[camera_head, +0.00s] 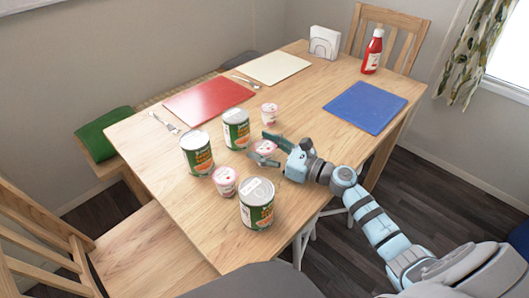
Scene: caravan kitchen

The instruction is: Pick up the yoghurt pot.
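Three small white and pink yoghurt pots stand on the wooden table. One pot (264,147) is between the spread fingers of my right gripper (266,148), which hide part of it. I cannot tell whether the fingers touch it. A second pot (270,113) stands farther back, and a third pot (225,182) stands nearer, to the left. My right gripper looks open, low over the table, its arm coming in from the right. My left gripper is not in view.
Three green cans stand close by: a near one (257,205), a left one (197,153) and a back one (236,129). A red board (208,99), a cream board (271,67), a blue board (365,107), a red bottle (373,52) and a napkin holder (323,43) are farther off.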

